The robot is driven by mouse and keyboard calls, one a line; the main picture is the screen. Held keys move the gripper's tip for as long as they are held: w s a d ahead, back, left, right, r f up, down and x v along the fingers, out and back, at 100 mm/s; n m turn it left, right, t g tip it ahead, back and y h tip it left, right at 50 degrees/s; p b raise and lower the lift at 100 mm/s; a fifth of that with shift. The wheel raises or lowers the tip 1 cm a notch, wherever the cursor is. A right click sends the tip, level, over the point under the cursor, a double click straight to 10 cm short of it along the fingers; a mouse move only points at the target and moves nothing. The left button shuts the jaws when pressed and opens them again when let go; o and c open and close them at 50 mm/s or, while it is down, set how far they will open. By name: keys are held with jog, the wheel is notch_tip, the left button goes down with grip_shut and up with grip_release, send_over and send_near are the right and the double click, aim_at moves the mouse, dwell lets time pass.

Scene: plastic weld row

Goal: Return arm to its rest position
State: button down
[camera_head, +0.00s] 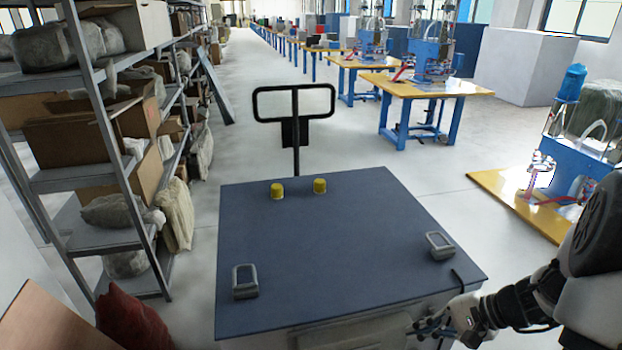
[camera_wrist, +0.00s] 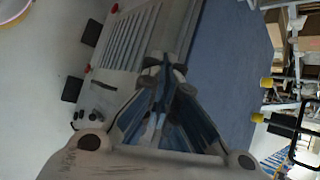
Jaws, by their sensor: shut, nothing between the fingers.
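My gripper (camera_head: 432,327) is at the lower right of the head view, beside the near right corner of a cart with a dark blue top (camera_head: 340,230). In the wrist view my gripper (camera_wrist: 163,62) is shut and empty, with its fingertips together in front of the cart's grey side (camera_wrist: 125,55). The blue top also shows in the wrist view (camera_wrist: 232,60), right of the fingers. I cannot tell whether the fingers touch the cart. My arm comes in from the right edge of the head view.
Two yellow knobs (camera_head: 277,191) (camera_head: 320,186) and two grey handles (camera_head: 245,281) (camera_head: 440,245) sit on the cart top. A loaded shelf (camera_head: 110,130) stands left. A yellow workbench (camera_head: 500,205) with a blue machine stands right, near my arm. Floor behind the cart is clear.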

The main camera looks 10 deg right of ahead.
jog(key=s+a+r+n+g+h, duration=0.3)
jog(key=s+a+r+n, duration=0.25)
jog(key=a+r, duration=0.55)
jog(key=s+a+r+n+t+h, duration=0.3)
jog(key=s+r+n, duration=0.4)
jog(key=s, duration=0.3)
jog(key=shift+a+n+h, duration=0.45)
jog(key=shift+a+h, duration=0.35)
jog(key=shift+h, duration=0.1)
jog(key=c, duration=2.3)
grip_release()
jog(key=shift+r, duration=0.1)
